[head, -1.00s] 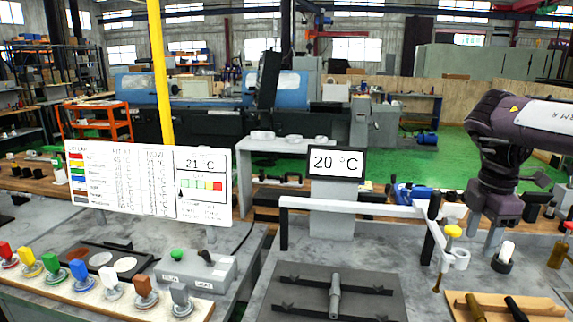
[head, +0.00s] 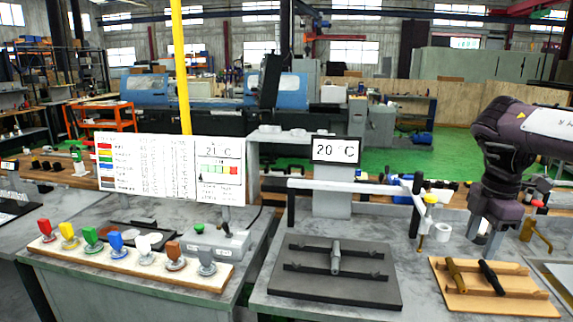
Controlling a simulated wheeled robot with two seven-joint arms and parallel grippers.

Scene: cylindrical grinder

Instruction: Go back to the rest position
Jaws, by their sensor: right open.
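My right arm comes in from the right, and its dark purple right gripper (head: 484,234) points down over the right end of the grey table. Its grey fingers are apart, and no object shows held in them. A small white cylinder on a dark base (head: 483,238) shows behind or between the fingers; I cannot tell which. My left gripper is not in view.
A white bar fixture (head: 350,187) with a yellow-knobbed pin (head: 431,199) stands left of the gripper. A dark tray (head: 340,290), a wooden board (head: 505,299) and coloured-handled stamps (head: 120,262) lie in front. A temperature display (head: 336,150) stands behind.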

